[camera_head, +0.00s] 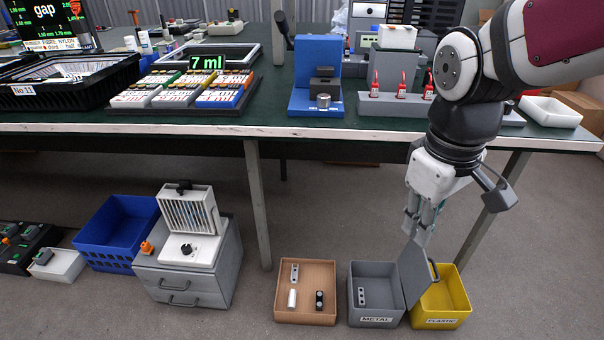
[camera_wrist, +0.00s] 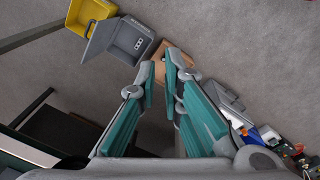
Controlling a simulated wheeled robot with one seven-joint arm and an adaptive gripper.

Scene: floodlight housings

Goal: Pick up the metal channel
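A small grey metal piece with holes (camera_head: 294,273) lies in the cardboard box (camera_head: 333,290) on the floor. A similar piece with dark holes (camera_head: 361,296) lies in the grey bin labelled METAL (camera_head: 376,307); it also shows in the wrist view (camera_wrist: 138,43). I cannot tell for sure which of these is the metal channel. My gripper (camera_head: 414,232) hangs above the grey bin's raised lid, pointing down. In the wrist view my gripper (camera_wrist: 160,62) has its fingers apart with nothing between them. The fingers partly hide the cardboard box (camera_wrist: 159,50).
A pale cylinder (camera_head: 292,298) and a black part (camera_head: 319,300) share the cardboard box. The grey lid (camera_head: 415,275) stands between the grey bin and the yellow PLASTIC bin (camera_head: 458,299). A grey drawer cabinet (camera_head: 190,270) stands left. The green-topped workbench (camera_head: 270,112) is behind.

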